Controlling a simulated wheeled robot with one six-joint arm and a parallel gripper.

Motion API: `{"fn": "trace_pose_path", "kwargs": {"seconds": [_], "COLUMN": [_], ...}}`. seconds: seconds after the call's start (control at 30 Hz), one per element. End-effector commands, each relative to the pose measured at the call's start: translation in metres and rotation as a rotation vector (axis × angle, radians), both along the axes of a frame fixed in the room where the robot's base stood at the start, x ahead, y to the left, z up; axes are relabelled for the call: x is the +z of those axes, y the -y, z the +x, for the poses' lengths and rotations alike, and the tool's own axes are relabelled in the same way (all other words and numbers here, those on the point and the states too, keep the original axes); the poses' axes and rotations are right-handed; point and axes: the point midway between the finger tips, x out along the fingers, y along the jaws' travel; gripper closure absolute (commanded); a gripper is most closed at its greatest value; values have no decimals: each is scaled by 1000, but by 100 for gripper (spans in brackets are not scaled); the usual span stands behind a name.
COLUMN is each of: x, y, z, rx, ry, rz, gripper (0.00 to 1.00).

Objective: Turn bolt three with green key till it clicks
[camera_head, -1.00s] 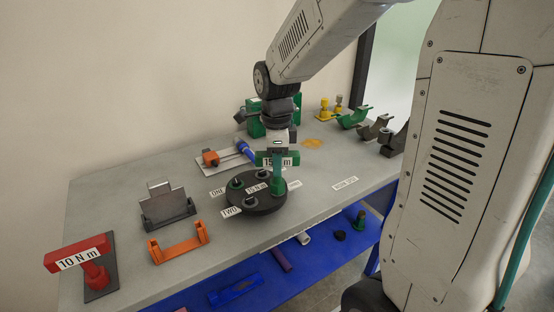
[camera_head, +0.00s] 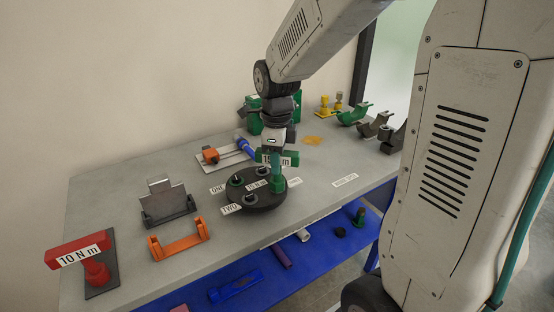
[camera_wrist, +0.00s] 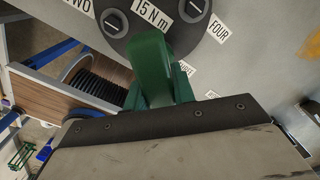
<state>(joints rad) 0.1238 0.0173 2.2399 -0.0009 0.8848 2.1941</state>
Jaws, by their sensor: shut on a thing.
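The green key (camera_head: 276,172) stands upright on the dark round plate (camera_head: 240,208), its shaft at the plate's right side beside the small label there. Its handle carries a partly covered "15" label. My gripper (camera_head: 272,149) is shut on the handle from above. The bolt under the key is hidden. Other bolts stand at labels ONE and TWO. In the wrist view the green key (camera_wrist: 152,65) covers part of the plate (camera_wrist: 122,45). The labels TWO, 15 N m and FOUR are readable there; another beside the key is partly hidden.
A red 10 N m key (camera_head: 92,262) stands on the bench's left (camera_head: 120,190). An orange cradle (camera_head: 178,243) and a grey holder (camera_head: 168,205) are left of the plate. A blue-handled tool (camera_head: 245,146) lies behind. Green and dark hooks (camera_head: 352,116) stand at the back right.

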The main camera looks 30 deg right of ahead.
Motion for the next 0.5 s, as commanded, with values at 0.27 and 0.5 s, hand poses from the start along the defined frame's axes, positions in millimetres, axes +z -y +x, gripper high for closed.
{"fn": "trace_pose_path", "kwargs": {"seconds": [0.27,0.5], "x": [0,0], "y": [0,0], "z": [0,0], "rx": [-40,-215], "ry": [0,0], "rz": [0,0], "gripper": [100,100]}}
